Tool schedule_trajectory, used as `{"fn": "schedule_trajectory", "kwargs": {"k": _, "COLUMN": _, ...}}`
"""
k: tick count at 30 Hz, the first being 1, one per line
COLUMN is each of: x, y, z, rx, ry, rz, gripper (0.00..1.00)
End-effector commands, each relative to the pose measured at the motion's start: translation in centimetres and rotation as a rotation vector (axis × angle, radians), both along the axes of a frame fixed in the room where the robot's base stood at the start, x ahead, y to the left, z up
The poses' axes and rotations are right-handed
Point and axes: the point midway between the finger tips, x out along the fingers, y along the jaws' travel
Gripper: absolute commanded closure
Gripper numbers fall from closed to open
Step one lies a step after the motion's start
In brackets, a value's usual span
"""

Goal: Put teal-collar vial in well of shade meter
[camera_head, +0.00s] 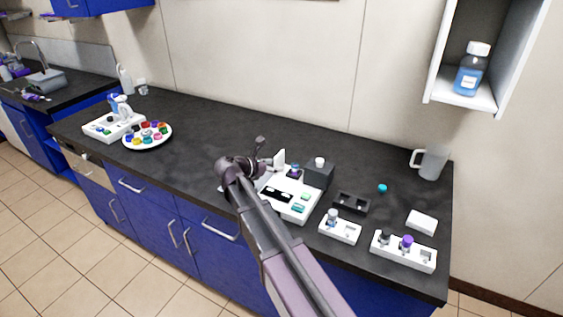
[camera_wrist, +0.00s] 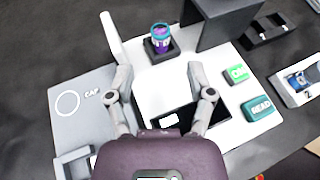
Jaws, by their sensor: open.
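The white shade meter (camera_head: 288,210) stands on the counter, and its READ button (camera_wrist: 260,109) and a green button show in the wrist view. The vial (camera_wrist: 161,37), with a teal rim and purple inside, stands upright in a dark square well (camera_wrist: 154,54) on the meter. It also shows in the head view (camera_head: 294,171). My gripper (camera_wrist: 160,72) is open and empty above the meter, with its fingers apart on the near side of the vial, not touching it. In the head view my gripper (camera_head: 266,158) is partly hidden behind my arm.
A white raised flap (camera_wrist: 111,38) stands left of the well, and a dark block (camera_head: 319,176) stands right of it. A grey pad marked CAP (camera_wrist: 80,101) lies at left. White racks (camera_head: 340,229) (camera_head: 403,251), a teal cap (camera_head: 382,188) and a mug (camera_head: 432,163) are at right.

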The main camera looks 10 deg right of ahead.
Motion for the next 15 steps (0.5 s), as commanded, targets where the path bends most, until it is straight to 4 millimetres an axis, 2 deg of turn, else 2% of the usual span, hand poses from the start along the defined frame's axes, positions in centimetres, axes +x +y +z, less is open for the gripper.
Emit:
{"fn": "schedule_trajectory", "kwargs": {"k": 6, "x": -0.72, "y": 1.11, "z": 0.58, "rx": 0.000, "ry": 0.000, "rz": 0.000, "gripper": 0.31}}
{"fn": "schedule_trajectory", "kwargs": {"k": 15, "x": -0.76, "y": 1.18, "z": 0.56, "rx": 0.000, "ry": 0.000, "rz": -0.001, "gripper": 0.31}}
